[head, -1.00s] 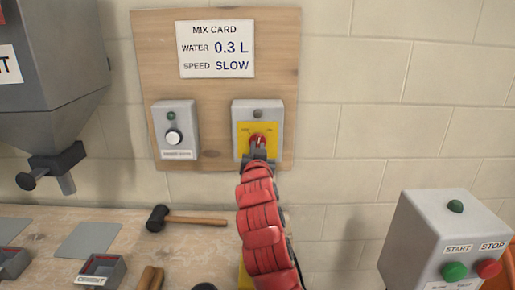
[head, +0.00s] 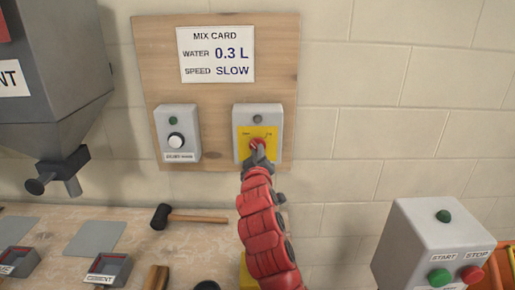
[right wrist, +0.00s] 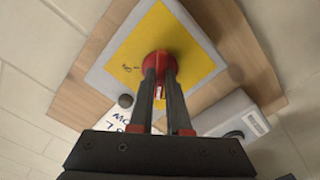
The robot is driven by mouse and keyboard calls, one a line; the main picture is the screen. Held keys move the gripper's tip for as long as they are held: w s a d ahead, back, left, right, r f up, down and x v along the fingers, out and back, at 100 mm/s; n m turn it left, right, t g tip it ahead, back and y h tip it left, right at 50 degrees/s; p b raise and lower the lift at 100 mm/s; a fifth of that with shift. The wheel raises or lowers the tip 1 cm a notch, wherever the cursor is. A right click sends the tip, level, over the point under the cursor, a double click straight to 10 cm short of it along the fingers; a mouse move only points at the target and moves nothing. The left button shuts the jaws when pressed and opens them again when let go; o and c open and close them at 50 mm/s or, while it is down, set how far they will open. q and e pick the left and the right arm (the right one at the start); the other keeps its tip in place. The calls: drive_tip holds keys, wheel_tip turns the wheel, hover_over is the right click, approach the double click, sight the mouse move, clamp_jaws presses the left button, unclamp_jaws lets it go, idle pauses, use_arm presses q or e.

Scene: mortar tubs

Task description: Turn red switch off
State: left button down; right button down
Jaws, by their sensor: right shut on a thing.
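The red switch (head: 257,142) is a round knob on a yellow plate (head: 244,140) on the front of a grey box (head: 272,115), fixed to a wooden wall board. My right gripper (head: 257,153) reaches up from below and is shut on the red switch, partly covering it. In the right wrist view the two dark fingers (right wrist: 160,82) hold the red knob (right wrist: 157,60) between their tips, over the yellow plate. The small print on the plate is too small to read for certain. A dark round lamp (head: 257,118) sits above the plate. My left gripper is not in view.
A mallet (head: 185,217) and small bins (head: 108,268) lie on the bench. A start/stop box (head: 435,235) stands at lower right.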

drive_tip(key=shift+n+p, duration=0.3)
drive_tip(key=shift+n, duration=0.2)
drive_tip(key=c, duration=0.9)
unclamp_jaws()
drive_tip(key=shift+s, duration=0.1)
drive_tip(key=s+b, duration=0.2)
drive_tip(key=s, duration=1.5)
drive_tip(key=shift+s, duration=0.1)
